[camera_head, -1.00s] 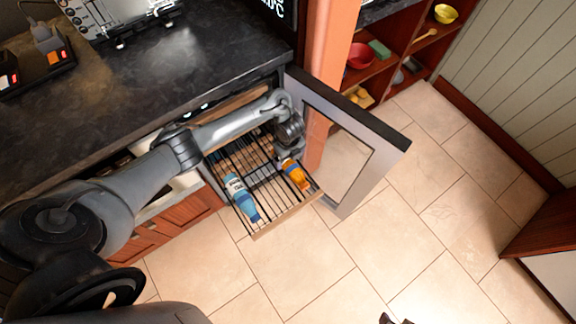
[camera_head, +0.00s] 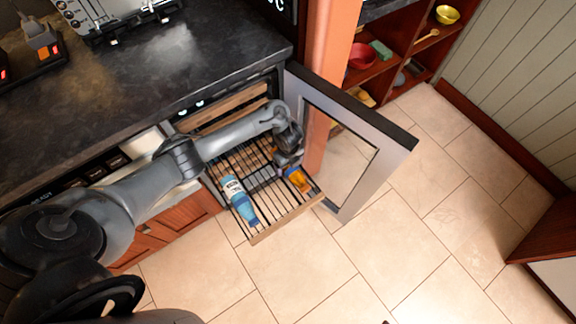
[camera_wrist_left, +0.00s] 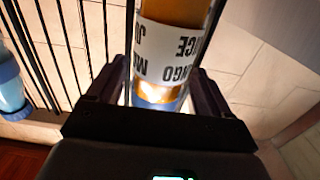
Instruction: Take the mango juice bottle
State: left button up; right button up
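The mango juice bottle (camera_head: 298,179) is orange and lies on the pulled-out wire rack, at its right side. In the left wrist view the bottle (camera_wrist_left: 180,12) has a white label reading upside-down "MANGO JUICE" and a blue end close to the camera. My left gripper (camera_head: 288,160) is over the upper end of the bottle and hides part of it. In the left wrist view my left gripper (camera_wrist_left: 160,92) is open, with one finger on each side of the bottle. I cannot tell whether the fingers touch it. My right gripper is not in view.
A blue bottle (camera_head: 239,199) lies on the same wire rack (camera_head: 265,232), to the left. An open door (camera_head: 345,150) stands right of the rack, close to my left gripper. The dark counter (camera_head: 150,75) is above and left. The tiled floor (camera_head: 330,260) is clear.

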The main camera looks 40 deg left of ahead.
pick_arm(q)
jog(key=c, duration=0.9)
jog(key=shift+c, duration=1.1)
jog(key=shift+r, duration=0.15)
